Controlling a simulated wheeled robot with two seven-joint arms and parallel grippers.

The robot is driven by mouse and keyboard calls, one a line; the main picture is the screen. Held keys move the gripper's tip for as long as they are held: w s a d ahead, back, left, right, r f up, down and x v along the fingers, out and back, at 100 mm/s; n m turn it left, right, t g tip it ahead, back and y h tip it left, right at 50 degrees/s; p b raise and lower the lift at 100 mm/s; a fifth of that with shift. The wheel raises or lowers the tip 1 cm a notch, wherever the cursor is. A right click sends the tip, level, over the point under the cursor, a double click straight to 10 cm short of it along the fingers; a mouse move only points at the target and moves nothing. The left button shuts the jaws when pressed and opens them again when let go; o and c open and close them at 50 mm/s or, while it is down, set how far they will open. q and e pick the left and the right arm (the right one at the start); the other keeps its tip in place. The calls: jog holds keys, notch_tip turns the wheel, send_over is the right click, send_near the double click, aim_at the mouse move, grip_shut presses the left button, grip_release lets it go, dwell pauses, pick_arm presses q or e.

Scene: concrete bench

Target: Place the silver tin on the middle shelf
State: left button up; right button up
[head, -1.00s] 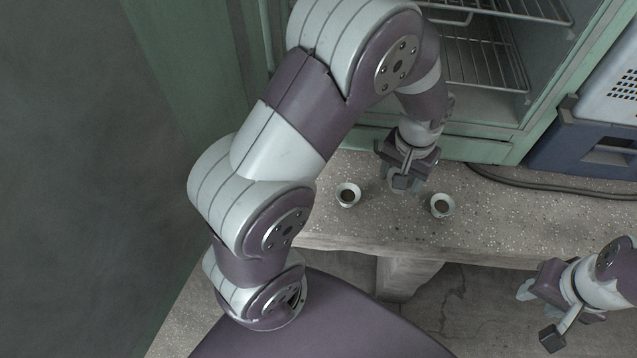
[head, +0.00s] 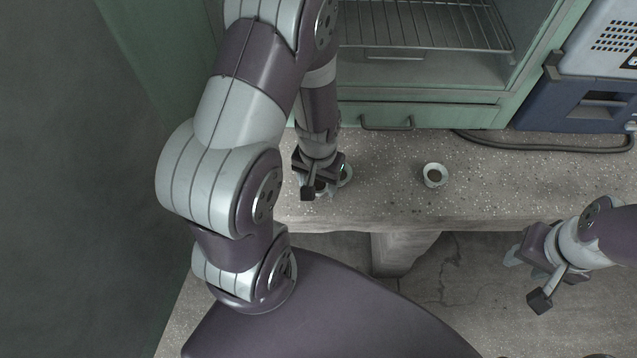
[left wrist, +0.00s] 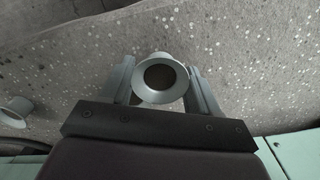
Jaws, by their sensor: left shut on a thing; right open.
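My left gripper (head: 322,188) is shut on a small pale grey cup-like vessel with a flared rim and dark inside. In the left wrist view this vessel (left wrist: 162,80) sits upright between the two fingers. The gripper hides much of it in the head view, and I cannot tell whether it touches the bench. No other thing looks like a silver tin. A wire shelf (head: 430,28) shows inside the open green cabinet; I cannot tell whether it is the middle one. My right gripper (head: 518,262) is open and empty in front of the bench.
A similar pale cup (head: 435,175) stands on the speckled concrete bench (head: 490,195), and shows at the left wrist view's left edge (left wrist: 14,112). The cabinet's green front with a handle (head: 388,124) rises behind the bench. A blue and white machine (head: 600,95) and a cable (head: 540,146) are at the right.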

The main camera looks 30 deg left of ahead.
pick_arm(q)
jog(key=shift+w+f, duration=0.1)
jog(key=shift+f, duration=0.55)
jog(key=shift+f, duration=0.2)
jog(key=o, duration=1)
jog(key=shift+o, duration=0.2)
jog(key=shift+r, duration=0.1)
